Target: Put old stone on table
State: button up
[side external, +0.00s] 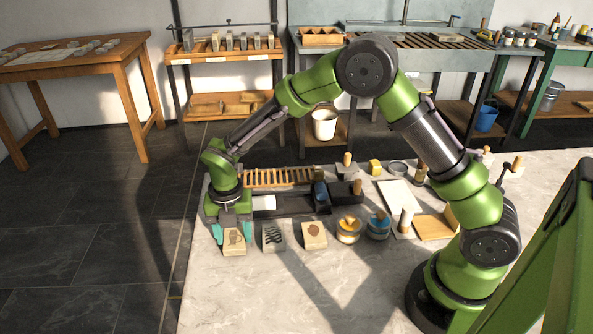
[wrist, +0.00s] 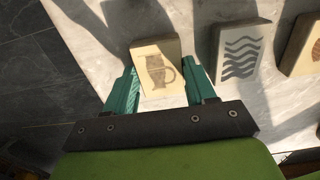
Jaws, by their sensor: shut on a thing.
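My gripper (side external: 233,234) is low at the near left part of the pale stone-topped table (side external: 270,290), close to its left edge. Its green fingers are shut on the sides of a small beige stone block with a jug picture (side external: 235,245). In the wrist view the jug stone (wrist: 158,70) lies between my gripper's fingertips (wrist: 161,72), picture side visible. I cannot tell whether its underside touches the table. Two similar stones stand to its right, a wave stone (side external: 273,237) and a leaf-picture stone (side external: 314,236).
Yellow (side external: 348,232) and blue (side external: 378,229) jars stand right of the stones. A slatted wooden rack (side external: 280,177) and a dark tray (side external: 292,206) lie behind them. White paper (side external: 397,195) and tools are farther right. The table's front middle is clear.

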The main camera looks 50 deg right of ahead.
dwell(0.3)
jog(key=o, duration=1.1)
jog(key=shift+c, duration=0.4)
jog(key=shift+c, duration=1.1)
jog(key=shift+r, duration=2.95)
